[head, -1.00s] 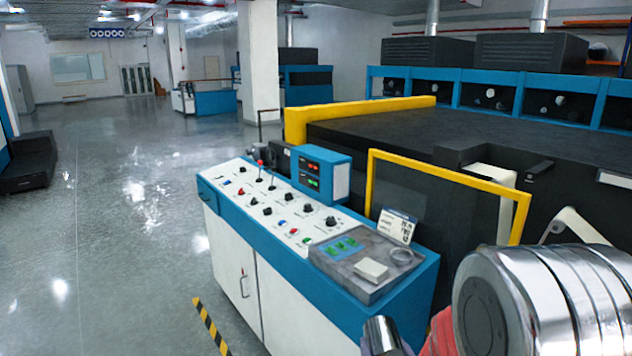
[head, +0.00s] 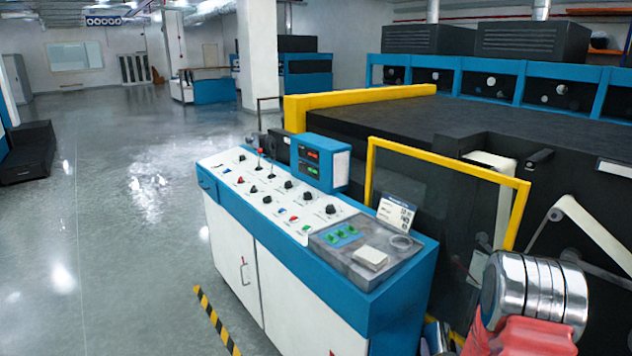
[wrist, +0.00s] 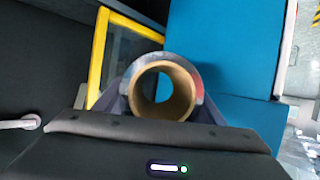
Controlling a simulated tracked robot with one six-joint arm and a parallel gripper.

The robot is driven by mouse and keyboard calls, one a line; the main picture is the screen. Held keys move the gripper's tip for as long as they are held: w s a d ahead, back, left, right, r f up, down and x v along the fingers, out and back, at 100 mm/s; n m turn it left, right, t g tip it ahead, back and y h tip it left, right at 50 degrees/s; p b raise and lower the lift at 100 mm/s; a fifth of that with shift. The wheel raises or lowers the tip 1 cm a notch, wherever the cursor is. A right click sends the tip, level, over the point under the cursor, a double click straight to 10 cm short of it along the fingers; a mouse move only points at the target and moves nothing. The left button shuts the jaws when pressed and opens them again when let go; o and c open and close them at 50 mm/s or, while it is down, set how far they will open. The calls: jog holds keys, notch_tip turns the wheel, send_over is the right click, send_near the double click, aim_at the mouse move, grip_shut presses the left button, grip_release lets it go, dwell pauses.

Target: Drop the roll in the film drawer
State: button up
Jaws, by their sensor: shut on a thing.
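The roll (wrist: 184,92) is seen end-on in the wrist view, a brown cardboard tube with a greyish outer wrap and a trace of red on its right side. My gripper (wrist: 163,108) is shut around it, a dark finger on each side. Blue panelling shows through the tube's hollow. I cannot pick out an open film drawer in either view. The console has a small handle on its blue left end.
A yellow guard frame (head: 450,170) stands behind the console and also shows in the wrist view (wrist: 98,60). The large dark machine (head: 400,130) fills the right side. Open floor (head: 120,230) lies left, with a striped floor mark (head: 215,318) by the console.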

jog(key=s+d+f+m+h, duration=0.1)
jog(key=s+d+f, duration=0.3)
jog(key=d+f, duration=0.5)
jog(key=s+d+f+m+h, duration=0.1)
jog(key=s+d+f, duration=0.3)
jog(key=d+f, duration=0.5)
jog(key=shift+f+m+g+h, duration=0.3)
jog(key=shift+f+m+h, duration=0.1)
jog(key=shift+f, duration=0.1)
jog(key=shift+s+f, duration=0.1)
jog(key=shift+f, duration=2.9)
jog(key=o, duration=1.4)
jog(key=shift+o, duration=0.2)
jog(key=shift+a, duration=0.1)
jog(key=shift+s, duration=0.15)
